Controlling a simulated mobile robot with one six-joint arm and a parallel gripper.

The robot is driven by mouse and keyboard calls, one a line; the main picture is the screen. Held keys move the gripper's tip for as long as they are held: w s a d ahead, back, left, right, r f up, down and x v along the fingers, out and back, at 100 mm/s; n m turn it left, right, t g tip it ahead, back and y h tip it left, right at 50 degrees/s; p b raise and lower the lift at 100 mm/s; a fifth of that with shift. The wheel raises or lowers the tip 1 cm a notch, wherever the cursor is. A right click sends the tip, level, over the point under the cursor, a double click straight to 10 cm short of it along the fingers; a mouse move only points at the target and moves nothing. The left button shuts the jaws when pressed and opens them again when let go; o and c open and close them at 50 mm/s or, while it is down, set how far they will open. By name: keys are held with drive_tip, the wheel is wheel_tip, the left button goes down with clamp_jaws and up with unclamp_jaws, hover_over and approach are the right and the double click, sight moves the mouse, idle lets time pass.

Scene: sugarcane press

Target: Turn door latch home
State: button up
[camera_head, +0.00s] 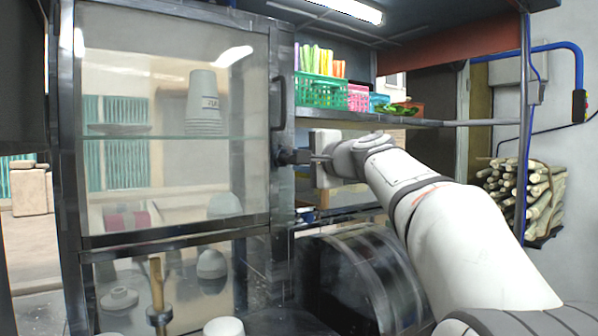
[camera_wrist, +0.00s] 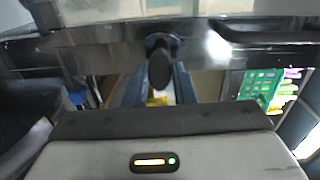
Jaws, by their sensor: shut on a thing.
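The glass cabinet door (camera_head: 175,160) stands on the left in the head view, in a dark metal frame. The door latch (camera_head: 290,157) is a dark knob on the door's right frame, below a vertical handle. It also shows in the wrist view (camera_wrist: 160,68) as a dark rounded piece at the top middle. My gripper (camera_head: 312,158) reaches it from the right and is shut on it. In the wrist view, my gripper's fingers (camera_wrist: 158,88) lie on both sides of the latch. The finger contact is partly hidden behind the latch.
A shelf (camera_head: 420,122) with a green basket (camera_head: 320,90) and other small baskets is above my arm. A dark metal drum (camera_head: 350,275) sits below it. Cut canes (camera_head: 525,195) are stacked at the right. Cups (camera_head: 204,100) stand behind the glass.

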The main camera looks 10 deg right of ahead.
drive_tip(key=shift+a+f+n+b, duration=0.1)
drive_tip(key=shift+f+n+b, duration=0.15)
drive_tip(key=shift+n, duration=0.25)
drive_tip(key=o, duration=1)
drive_tip(key=shift+s+r, duration=0.1)
drive_tip(key=shift+r, duration=0.1)
drive_tip(key=v, duration=0.7)
drive_tip(key=shift+s+b, duration=0.4)
